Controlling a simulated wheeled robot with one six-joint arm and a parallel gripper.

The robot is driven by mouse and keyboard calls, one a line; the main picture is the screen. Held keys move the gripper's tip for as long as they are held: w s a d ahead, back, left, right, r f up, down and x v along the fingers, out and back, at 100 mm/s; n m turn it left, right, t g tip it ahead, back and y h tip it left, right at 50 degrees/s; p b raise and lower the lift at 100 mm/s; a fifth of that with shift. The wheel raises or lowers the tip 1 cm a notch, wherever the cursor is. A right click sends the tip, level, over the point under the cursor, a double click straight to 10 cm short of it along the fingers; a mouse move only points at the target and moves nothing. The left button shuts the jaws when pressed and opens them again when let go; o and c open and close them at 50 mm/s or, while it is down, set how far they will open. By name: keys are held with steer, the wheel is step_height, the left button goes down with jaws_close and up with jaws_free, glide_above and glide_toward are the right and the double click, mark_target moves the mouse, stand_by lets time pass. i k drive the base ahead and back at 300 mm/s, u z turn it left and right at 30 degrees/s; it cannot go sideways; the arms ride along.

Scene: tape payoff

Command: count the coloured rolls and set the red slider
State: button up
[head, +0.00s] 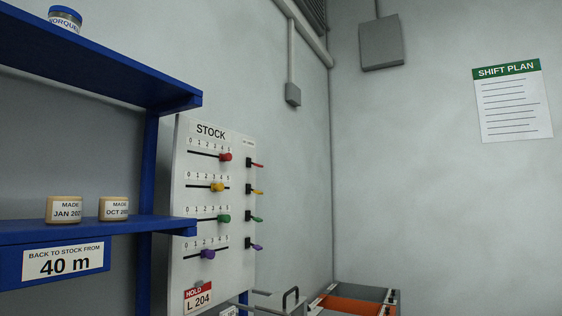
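The white STOCK board (183,160) hangs on the wall left of centre, with several slider rows numbered 0 to 5. The red slider (225,157) is in the top row, near the right end of its scale, around 5. Below it are the yellow slider (217,187), the green slider (223,218) and the purple slider (207,253). Two tan rolls (63,209) and (114,208) stand on the blue shelf, labelled MADE JAN and MADE OCT, years unclear. No red, yellow, green or purple roll shows. My gripper is not in this view.
Blue shelving (90,60) fills the left, with a jar (65,20) on top and a "40 m" label (63,263) below. Small coloured levers (256,163) line the board's right side. An orange-and-grey drawer unit (352,304) is low at centre. A SHIFT PLAN sheet (512,101) hangs right.

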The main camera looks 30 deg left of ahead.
mark_target(227, 157)
steer(key=z, duration=0.05)
steer(key=i, duration=0.65)
steer(key=u, duration=0.9)
steer(key=i, duration=0.8)
steer(key=u, duration=0.9)
